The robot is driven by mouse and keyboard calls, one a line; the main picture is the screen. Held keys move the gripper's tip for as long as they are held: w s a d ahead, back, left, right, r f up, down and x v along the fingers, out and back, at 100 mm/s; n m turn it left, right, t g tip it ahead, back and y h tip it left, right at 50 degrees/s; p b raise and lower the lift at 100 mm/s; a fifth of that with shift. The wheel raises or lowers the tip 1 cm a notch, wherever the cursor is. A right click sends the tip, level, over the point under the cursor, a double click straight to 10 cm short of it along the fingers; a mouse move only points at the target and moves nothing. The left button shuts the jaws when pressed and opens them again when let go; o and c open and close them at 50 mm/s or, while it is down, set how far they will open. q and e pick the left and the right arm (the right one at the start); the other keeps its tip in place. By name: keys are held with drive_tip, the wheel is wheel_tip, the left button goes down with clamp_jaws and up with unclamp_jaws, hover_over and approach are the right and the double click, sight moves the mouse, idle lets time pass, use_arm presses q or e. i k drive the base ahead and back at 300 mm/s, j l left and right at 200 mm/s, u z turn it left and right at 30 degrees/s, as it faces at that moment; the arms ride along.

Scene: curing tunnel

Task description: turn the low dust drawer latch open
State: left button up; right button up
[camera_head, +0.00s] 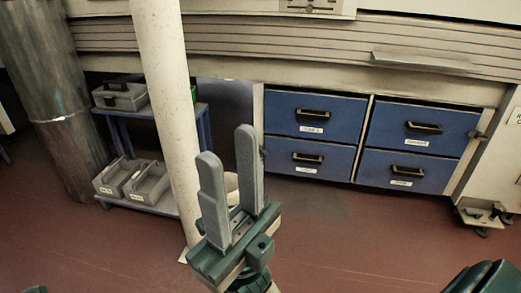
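Blue drawers with black handles are set in a pale cabinet under the tunnel, in two columns: upper left (285,104), lower left (283,154), upper right (388,116), lower right (375,165). All look shut. Their white labels are too small to read. A small dark latch (479,134) sits on the frame right of the upper right drawer. Another small dark part (263,151) shows at the left frame edge, close behind my finger. I cannot tell which is the dust drawer latch. My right gripper (226,147) is open and empty, fingers upward, in front of the cabinet and apart from it.
A white post (165,80) stands close left of my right gripper. Behind it is a blue shelf rack (122,112) with grey bins (148,187). A metal column (50,110) stands far left. A castered foot (482,215) is at right. Red floor (340,225) before the drawers is clear.

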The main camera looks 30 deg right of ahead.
sight(262, 152)
drive_tip(key=i+l+z, duration=0.4)
drive_tip(key=i+l, duration=0.25)
drive_tip(key=l, duration=0.35)
drive_tip(key=i+l+z, duration=0.45)
drive_tip(key=i+l, duration=0.35)
